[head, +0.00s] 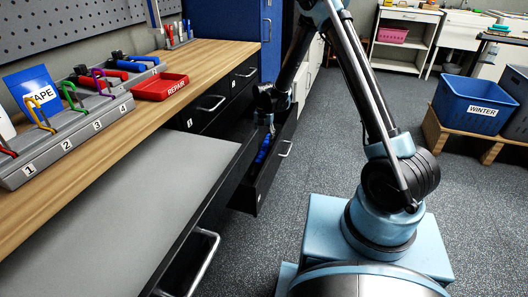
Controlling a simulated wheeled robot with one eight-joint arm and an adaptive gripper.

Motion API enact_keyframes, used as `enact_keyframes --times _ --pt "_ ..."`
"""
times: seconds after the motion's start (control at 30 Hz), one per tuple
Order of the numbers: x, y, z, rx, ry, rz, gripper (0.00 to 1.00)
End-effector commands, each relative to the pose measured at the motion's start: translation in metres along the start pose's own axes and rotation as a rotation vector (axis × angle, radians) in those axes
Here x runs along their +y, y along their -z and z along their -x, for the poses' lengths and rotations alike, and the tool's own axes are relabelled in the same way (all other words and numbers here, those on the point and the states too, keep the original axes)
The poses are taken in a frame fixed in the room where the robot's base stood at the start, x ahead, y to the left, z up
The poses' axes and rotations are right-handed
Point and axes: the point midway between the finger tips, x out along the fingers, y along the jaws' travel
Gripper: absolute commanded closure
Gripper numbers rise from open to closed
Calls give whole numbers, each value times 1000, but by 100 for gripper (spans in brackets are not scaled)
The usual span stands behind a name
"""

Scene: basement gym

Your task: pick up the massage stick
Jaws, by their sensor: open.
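A blue segmented stick, which looks like the massage stick (262,150), lies in an open black drawer (261,190). Only part of it shows between the drawer walls. My gripper (270,130) points down over the drawer, just above the blue stick in the picture. It is open, and I see nothing held in it. The fingertips are small and dark against the drawer, so I cannot tell whether they touch the stick.
A wooden workbench (185,62) runs along the left, with a red REPAIR tray (160,88) and a numbered grey rack (70,140). A blue WINTER bin (470,103) stands right.

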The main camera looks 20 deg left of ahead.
Motion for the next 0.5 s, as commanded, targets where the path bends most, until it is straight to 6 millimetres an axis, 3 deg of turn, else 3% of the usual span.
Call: enact_keyframes --times 0.23,0.5 --pt "0 0 -13 0 0 0 47" --pt "0 0 -45 0 0 0 47"
